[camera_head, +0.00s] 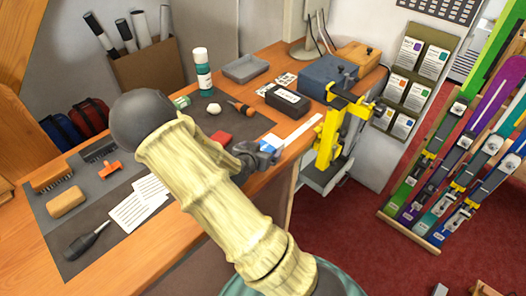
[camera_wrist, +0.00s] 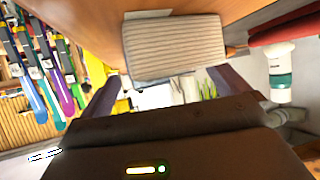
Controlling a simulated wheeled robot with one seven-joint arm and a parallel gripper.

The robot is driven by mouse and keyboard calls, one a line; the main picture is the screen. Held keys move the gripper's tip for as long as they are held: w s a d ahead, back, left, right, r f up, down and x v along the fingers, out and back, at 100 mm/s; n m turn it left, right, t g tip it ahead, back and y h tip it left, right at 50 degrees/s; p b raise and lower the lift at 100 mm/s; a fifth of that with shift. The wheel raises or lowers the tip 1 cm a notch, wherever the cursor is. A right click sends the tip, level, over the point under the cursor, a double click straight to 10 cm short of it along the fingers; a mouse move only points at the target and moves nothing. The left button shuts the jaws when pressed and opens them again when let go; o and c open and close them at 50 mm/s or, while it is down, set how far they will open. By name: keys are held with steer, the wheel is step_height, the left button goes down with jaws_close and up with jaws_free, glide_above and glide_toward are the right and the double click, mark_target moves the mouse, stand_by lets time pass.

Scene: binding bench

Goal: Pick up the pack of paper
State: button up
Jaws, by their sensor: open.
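What looks like the pack of paper (camera_wrist: 172,45) is a pale block with fine parallel lines on its side, close in front of my jaws in the wrist view, which is upside down. In the head view a small white and blue item (camera_head: 269,142), probably the same pack, lies near the bench's front edge, partly hidden by my gripper (camera_head: 257,157). My gripper also shows in the wrist view (camera_wrist: 166,80), its two fingers apart with nothing held. The block appears between or just beyond the fingertips; I cannot tell which.
A red block (camera_head: 217,141) lies left of the pack. A dark box (camera_head: 287,100) and a teal bottle (camera_head: 203,75) stand behind. A yellow clamp-like tool (camera_head: 328,140) stands to the right at the bench edge. Cards (camera_head: 138,205) and brushes lie on the dark mat.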

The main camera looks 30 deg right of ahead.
stand_by(0.3)
steer(key=c, duration=1.4)
steer(key=shift+o, duration=0.2)
steer(key=shift+r, duration=0.35)
steer(key=c, duration=0.3)
step_height(320, 180, up, 9)
steer(key=shift+r, duration=0.15)
steer(key=shift+c, duration=0.8)
